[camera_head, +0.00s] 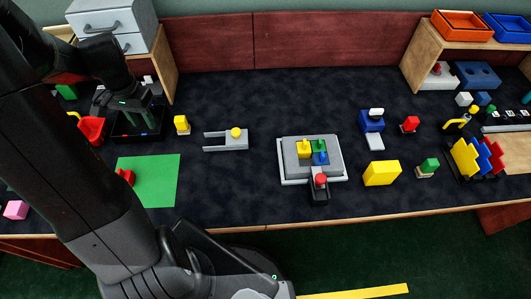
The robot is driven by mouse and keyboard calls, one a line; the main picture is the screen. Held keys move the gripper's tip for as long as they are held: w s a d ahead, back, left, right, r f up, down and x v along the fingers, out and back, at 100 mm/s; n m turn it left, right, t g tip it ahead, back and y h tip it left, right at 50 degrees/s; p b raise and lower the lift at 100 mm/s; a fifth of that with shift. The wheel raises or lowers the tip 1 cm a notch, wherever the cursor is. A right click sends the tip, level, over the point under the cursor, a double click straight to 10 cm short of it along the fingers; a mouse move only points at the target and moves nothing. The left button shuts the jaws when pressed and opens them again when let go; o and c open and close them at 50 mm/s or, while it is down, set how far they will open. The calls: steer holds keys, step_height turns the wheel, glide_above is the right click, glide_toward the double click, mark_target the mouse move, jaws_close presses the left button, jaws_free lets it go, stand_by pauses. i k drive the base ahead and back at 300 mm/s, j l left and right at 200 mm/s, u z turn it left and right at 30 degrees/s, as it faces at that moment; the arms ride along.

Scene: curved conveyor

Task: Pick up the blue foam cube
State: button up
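A small blue block (482,98) lies on the table at the right, next to a white block and in front of the wooden shelf. It looks like the blue foam cube, but it is too small to be sure. My gripper (127,122) is at the far left of the table, above or at a black tray (153,133), well apart from the blue block. Its dark fingers blend into the tray, so I cannot tell whether they are open or whether anything is between them. Other blue pieces are a blue box (371,125) with a white top and a blue peg on the grey board.
A grey board (296,170) with coloured pegs stands mid-table. A wooden shelf (415,52) is at the back right. The back middle is clear.

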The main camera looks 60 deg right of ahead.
mark_target(321, 158)
steer(key=k+l+u, duration=0.15)
steer(key=k+l, duration=0.4)
steer(key=k+l+u, duration=0.2)
steer(key=k+l, duration=0.3)
steer(key=k+l+u, duration=0.15)
steer(key=k+l, duration=0.25)
steer(key=k, duration=0.3)
